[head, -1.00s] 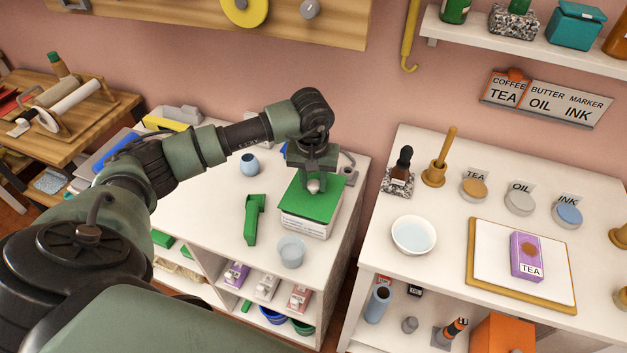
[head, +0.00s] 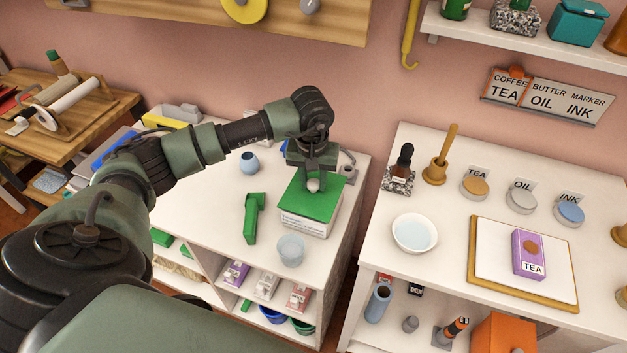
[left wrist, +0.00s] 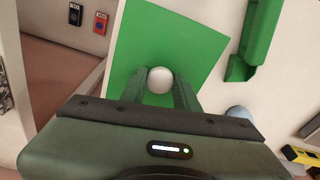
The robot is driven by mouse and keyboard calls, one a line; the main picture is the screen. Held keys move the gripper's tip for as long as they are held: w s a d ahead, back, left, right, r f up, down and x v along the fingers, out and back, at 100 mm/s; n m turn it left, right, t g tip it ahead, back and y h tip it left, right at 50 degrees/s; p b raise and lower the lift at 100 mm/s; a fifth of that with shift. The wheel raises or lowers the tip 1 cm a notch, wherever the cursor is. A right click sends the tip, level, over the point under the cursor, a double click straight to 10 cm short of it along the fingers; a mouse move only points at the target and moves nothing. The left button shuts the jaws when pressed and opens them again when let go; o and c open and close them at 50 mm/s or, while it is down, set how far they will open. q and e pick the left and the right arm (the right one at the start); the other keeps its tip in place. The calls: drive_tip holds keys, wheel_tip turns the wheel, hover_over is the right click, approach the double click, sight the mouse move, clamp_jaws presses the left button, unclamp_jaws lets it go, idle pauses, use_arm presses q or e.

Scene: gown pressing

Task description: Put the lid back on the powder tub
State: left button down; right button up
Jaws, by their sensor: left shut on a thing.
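The powder tub (head: 302,226) is a white box with printed text on its side, on the white counter. Its green lid (head: 318,204) lies flat over the top of the tub; whether it is fully seated I cannot tell. The lid's round pale knob (head: 313,185) sits between the fingers of my left gripper (head: 313,180), which is shut on it from above. In the left wrist view the green lid (left wrist: 165,45) fills the middle, with the knob (left wrist: 159,80) between the two fingers. My right gripper is not in view.
A green scoop-like thing (head: 253,219) and a clear cup (head: 291,250) stand near the tub, with a blue cup (head: 249,163) behind. A gap separates this counter from the right-hand table (head: 440,204), which holds a bowl (head: 414,234) and a purple TEA box (head: 527,255).

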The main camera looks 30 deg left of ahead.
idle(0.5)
use_arm(q)
drive_tip(key=shift+f+b, duration=0.1)
drive_tip(key=shift+b, duration=0.2)
drive_tip(key=shift+f+b, duration=0.45)
drive_tip(key=shift+b, duration=0.3)
idle(1.4)
drive_tip(key=shift+c, duration=2.4)
unclamp_jaws()
drive_tip(key=shift+r, duration=0.1)
drive_tip(key=shift+r+p, duration=1.95)
drive_tip(key=shift+r, duration=1.5)
